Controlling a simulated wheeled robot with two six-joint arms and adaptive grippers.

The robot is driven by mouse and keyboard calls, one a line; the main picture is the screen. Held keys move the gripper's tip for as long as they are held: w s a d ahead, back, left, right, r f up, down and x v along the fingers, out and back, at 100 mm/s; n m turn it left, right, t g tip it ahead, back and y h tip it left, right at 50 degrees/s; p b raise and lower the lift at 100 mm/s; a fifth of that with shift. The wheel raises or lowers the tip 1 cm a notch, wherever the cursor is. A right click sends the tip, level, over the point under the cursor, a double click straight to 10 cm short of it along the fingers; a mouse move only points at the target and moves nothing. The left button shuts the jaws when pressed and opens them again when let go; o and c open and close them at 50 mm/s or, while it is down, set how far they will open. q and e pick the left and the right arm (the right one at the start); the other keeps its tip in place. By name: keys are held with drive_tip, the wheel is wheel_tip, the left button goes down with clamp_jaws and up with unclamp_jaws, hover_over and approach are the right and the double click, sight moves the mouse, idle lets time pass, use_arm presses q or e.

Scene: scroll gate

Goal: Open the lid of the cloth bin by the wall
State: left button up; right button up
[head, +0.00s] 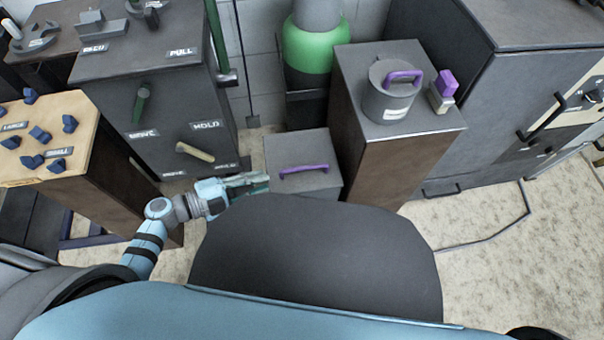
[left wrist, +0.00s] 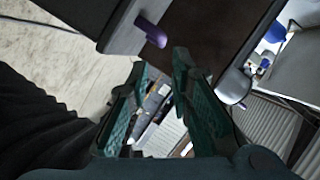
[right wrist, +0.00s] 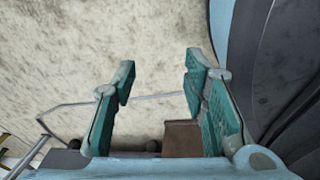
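A low grey bin (head: 290,150) stands between the cabinets near the wall. Its flat lid lies closed, with a purple bar handle (head: 304,169) near the front edge. My left gripper (head: 258,182) is just left of the bin's front, close to the handle but apart from it. In the left wrist view the two fingers (left wrist: 160,60) are spread with nothing between them, and a purple handle (left wrist: 151,33) shows just beyond the tips. My right gripper (right wrist: 160,66) is open and empty over bare floor; it is not seen in the head view.
A brown-sided cabinet (head: 385,160) with a lidded grey pot (head: 390,101) stands right of the bin. A dark cabinet (head: 160,105) with levers stands to the left. A green-banded cylinder (head: 308,47) is behind. My own body hides the floor in front of the bin.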

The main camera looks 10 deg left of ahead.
sight(301, 168)
use_arm(q)
drive_tip(key=b+x, duration=0.3)
drive_tip(key=x, duration=0.9)
drive_tip(key=shift+w+d, duration=0.25)
clamp_jaws()
use_arm(e)
drive_tip(key=shift+m+t+y, duration=0.3)
drive_tip(key=shift+m+t, duration=0.1)
drive_tip(key=shift+w+a+f, duration=0.25)
drive_tip(key=shift+w+a, duration=0.2)
drive_tip(key=shift+w, duration=0.35)
drive_tip(key=shift+w+a+f, duration=0.2)
drive_tip(key=shift+w+a, duration=0.25)
drive_tip(key=shift+w, duration=0.35)
drive_tip(key=shift+w+a+f, duration=0.25)
drive_tip(key=shift+w+a, duration=0.2)
drive_tip(key=shift+w, duration=0.35)
